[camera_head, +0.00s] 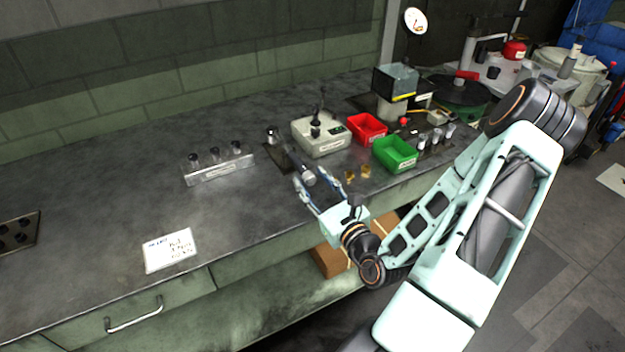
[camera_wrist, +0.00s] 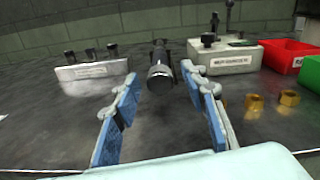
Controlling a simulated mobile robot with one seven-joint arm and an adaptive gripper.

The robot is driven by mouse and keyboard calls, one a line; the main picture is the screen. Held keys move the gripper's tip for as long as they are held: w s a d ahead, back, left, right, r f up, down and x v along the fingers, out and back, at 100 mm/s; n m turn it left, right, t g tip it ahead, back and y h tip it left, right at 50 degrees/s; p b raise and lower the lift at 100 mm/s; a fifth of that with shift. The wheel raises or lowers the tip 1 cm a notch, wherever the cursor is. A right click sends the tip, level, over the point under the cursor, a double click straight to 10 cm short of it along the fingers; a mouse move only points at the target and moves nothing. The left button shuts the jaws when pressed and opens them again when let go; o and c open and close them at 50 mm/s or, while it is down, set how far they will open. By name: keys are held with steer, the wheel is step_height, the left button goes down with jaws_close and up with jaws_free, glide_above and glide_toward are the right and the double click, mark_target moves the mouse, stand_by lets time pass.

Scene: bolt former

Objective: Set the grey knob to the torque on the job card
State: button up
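The job card (camera_head: 170,250) lies flat on the bench at the front left, with handwriting too small to read surely. A dark cylindrical tool (camera_head: 298,164) lies in a low holder on the bench, its grey knob end (camera_head: 308,178) facing my gripper. In the wrist view the grey knob (camera_wrist: 160,80) is centred ahead, between the lines of the two fingers. My gripper (camera_head: 312,181) is open, its blue-padded fingers (camera_wrist: 160,88) apart on either side of the knob. I see gaps on both sides, and no contact. Scale marks on the knob cannot be read.
A labelled rack (camera_head: 220,172) with several dark knobbed pieces stands left. A grey tester box (camera_head: 321,139) stands behind, with a red bin (camera_head: 367,129) and green bin (camera_head: 395,153) to its right. Brass nuts (camera_wrist: 289,98) lie right of the fingers.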

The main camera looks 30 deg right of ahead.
jaws_close()
stand_by(0.3)
